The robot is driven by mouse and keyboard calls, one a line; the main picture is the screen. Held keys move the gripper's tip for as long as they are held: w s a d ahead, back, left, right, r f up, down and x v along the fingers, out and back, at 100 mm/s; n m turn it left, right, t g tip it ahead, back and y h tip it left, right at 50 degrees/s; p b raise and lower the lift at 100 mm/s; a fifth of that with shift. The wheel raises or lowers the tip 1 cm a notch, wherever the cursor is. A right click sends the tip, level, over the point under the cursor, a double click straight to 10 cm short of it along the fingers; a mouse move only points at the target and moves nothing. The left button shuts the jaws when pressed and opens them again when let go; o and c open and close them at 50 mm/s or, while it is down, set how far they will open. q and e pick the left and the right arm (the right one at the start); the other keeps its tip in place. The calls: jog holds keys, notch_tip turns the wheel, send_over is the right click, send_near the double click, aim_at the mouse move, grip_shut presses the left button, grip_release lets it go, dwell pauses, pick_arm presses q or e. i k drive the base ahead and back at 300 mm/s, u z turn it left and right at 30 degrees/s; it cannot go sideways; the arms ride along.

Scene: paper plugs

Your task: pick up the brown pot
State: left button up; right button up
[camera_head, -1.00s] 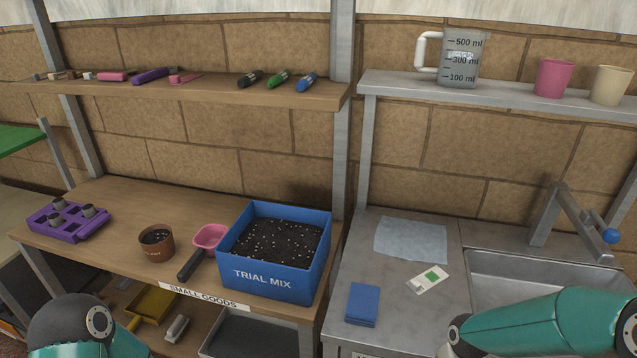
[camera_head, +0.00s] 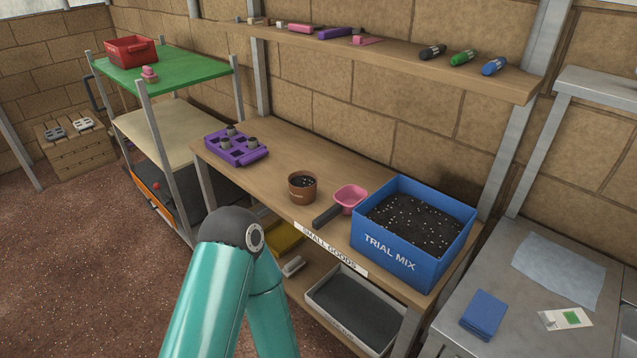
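The brown pot (camera_head: 302,188) stands upright on the wooden bench (camera_head: 330,165), near its front edge, with dark soil inside. It is left of the pink scoop (camera_head: 349,198) and right of the purple tray (camera_head: 236,148). A teal arm of mine rises at the bottom, in front of the bench and below the pot. Neither gripper shows in the head view, so I cannot see whether they hold anything.
A blue box of soil (camera_head: 405,260) labelled TRIAL MIX stands right of the scoop, whose dark handle points to the bench front. A grey tray (camera_head: 322,290) sits on the lower shelf. A green-topped shelf unit (camera_head: 178,70) stands left. Open floor (camera_head: 80,260) lies at the left.

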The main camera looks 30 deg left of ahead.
aim_at(303, 184)
jog(key=z, duration=0.65)
jog(key=i, duration=0.2)
jog(key=u, duration=3)
jog(key=k, duration=0.5)
jog(key=z, duration=0.4)
jog(key=i, duration=0.8)
jog(key=z, duration=0.2)
